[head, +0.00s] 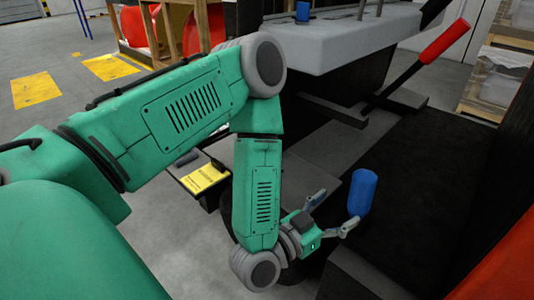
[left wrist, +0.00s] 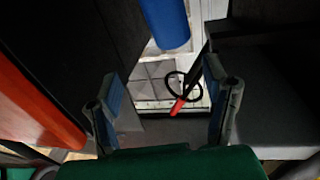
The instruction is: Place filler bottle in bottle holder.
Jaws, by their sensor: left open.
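A blue cylinder (head: 361,192), which looks like the filler bottle, stands upright just beyond my left gripper. My left gripper (head: 333,213) is open with nothing between its fingers. In the head view, the nearer fingertip overlaps the bottle's lower edge; I cannot tell whether they touch. In the left wrist view, part of the blue bottle (left wrist: 167,22) shows at the top, ahead of the spread fingers of the left gripper (left wrist: 160,72). What supports the bottle is hard to make out. I cannot clearly identify the bottle holder. My right gripper is not in view.
A grey raised platform (head: 340,45) at the back carries a small blue object (head: 302,12) and thin upright rods. A red-handled lever (head: 444,42) rises at the right. Dark panels and ledges surround the bottle. A yellow label (head: 203,180) lies behind my left forearm.

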